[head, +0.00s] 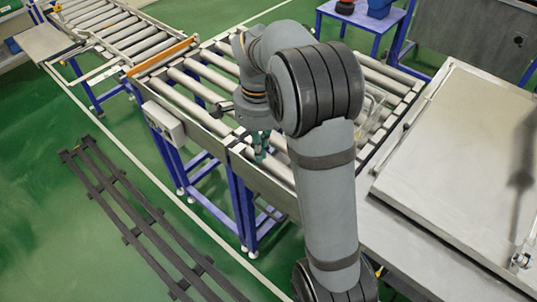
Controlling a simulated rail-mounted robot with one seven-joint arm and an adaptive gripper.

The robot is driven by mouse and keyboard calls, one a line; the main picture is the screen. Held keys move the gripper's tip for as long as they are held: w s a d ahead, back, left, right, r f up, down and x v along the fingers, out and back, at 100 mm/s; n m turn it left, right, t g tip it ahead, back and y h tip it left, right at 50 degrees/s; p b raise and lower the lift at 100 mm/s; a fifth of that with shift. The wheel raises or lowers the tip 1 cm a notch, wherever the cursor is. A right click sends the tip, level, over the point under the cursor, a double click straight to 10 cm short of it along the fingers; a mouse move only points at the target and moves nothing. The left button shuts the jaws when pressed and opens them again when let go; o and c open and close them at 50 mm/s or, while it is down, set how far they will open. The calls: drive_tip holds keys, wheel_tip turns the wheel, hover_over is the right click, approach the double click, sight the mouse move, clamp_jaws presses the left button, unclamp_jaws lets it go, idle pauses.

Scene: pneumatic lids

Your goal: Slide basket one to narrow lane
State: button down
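A wide roller conveyor (190,82) runs across the middle of the head view. A narrower roller lane (130,32) continues from it at the upper left. Thin wire edges, apparently part of a wire basket (378,108), show on the rollers right of my arm; my arm hides most of it, and I cannot read any number. My gripper (260,150) points down over the near edge of the wide conveyor, left of these wires and apart from them. Its fingers are small and partly hidden, so I cannot tell whether they are open or shut.
An orange bar (163,56) crosses between the wide conveyor and the narrow lane. A grey box (164,121) is fixed to the conveyor's near side. A large metal-topped table (460,165) stands right. A blue stand (357,22) is behind. Rollers left of my gripper are clear.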

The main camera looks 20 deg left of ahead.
drive_tip(key=w+f+p, duration=0.1)
drive_tip(key=f, duration=0.1)
drive_tip(key=w+f+p, duration=0.1)
drive_tip(key=f, duration=0.1)
drive_tip(key=w+d+f+p, duration=0.1)
drive_tip(key=f, duration=0.2)
drive_tip(key=shift+d, duration=0.1)
drive_tip(key=shift+w+d+f, duration=0.1)
drive_tip(key=shift+w+f, duration=0.1)
drive_tip(key=shift+w, duration=0.15)
